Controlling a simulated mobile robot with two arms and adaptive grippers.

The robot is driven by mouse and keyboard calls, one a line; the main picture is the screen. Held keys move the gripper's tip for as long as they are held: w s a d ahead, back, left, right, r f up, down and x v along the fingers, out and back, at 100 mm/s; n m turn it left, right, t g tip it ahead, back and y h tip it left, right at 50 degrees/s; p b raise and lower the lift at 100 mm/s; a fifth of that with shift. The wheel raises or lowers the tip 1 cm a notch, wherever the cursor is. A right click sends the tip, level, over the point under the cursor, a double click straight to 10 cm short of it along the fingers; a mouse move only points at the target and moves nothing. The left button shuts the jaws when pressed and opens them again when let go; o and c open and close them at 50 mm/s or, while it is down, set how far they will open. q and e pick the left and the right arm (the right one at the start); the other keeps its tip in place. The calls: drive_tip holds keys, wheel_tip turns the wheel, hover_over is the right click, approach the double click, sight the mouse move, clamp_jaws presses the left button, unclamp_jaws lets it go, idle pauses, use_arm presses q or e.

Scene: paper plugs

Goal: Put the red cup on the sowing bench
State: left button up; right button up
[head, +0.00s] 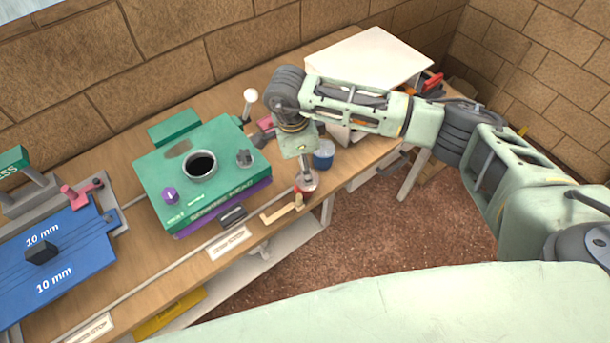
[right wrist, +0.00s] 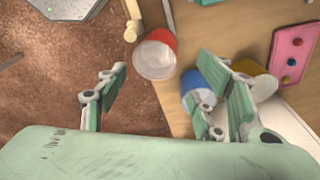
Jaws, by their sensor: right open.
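The red cup (head: 307,183) is near the front edge of the long wooden bench (head: 345,172), below my right gripper (head: 303,167). In the right wrist view the red cup (right wrist: 156,55) shows its pale inside, and it overlaps the bench edge with floor beside it. My right gripper (right wrist: 163,75) is open, with its fingers apart on either side and the cup ahead between them; I cannot tell any contact. I cannot tell which surface is the sowing bench, as the front label (head: 230,241) is too small to read. My left gripper is out of view.
A blue cup (head: 324,156) stands close to the red one, near the right finger in the wrist view. A green machine block (head: 205,165) with a dark round opening is left. A blue plate (head: 55,255) is far left. A white panel (head: 370,57) is behind.

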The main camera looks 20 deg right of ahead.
sight(301, 178)
drive_tip(key=shift+a+r+b, duration=0.2)
drive_tip(key=shift+r+b, duration=0.2)
drive_tip(key=shift+r, duration=1.05)
drive_tip(key=shift+a+r+b, duration=0.15)
drive_tip(key=shift+r+b, duration=0.2)
drive_tip(key=shift+r, duration=1.1)
